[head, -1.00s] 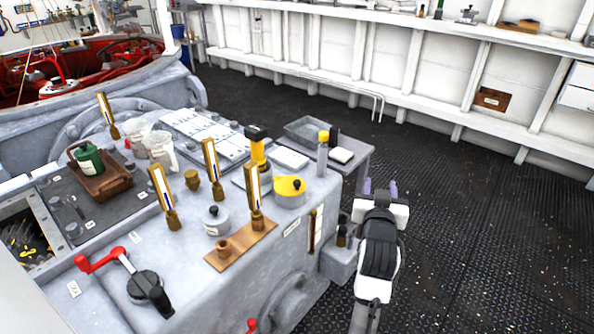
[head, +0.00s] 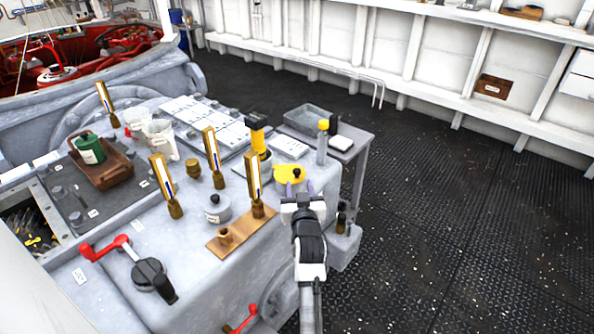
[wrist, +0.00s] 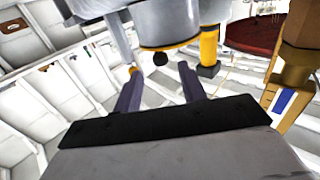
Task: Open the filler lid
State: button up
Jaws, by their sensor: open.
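A round yellow lid (head: 287,171) with a small black knob sits flat on a grey filler pot near the right edge of the grey engine housing. In the wrist view the yellow lid (wrist: 168,46) and its knob (wrist: 160,59) show upside down, at the top centre. My gripper (head: 299,188) is open, at the near right side of the lid, with its purple fingers pointing towards it. In the wrist view my gripper (wrist: 160,85) has the knob between its fingers in the picture, farther out than the tips. I cannot see any contact.
A smaller grey pot (head: 217,209) with a black knob and brass-framed gauges (head: 254,180) stand to the left. A side table (head: 348,150) holds a tray and bottle. Open dark floor (head: 450,220) lies to the right.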

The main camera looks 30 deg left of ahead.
aim_at(298, 175)
jog(key=x, duration=0.7)
jog(key=shift+p, duration=0.4)
grip_shut()
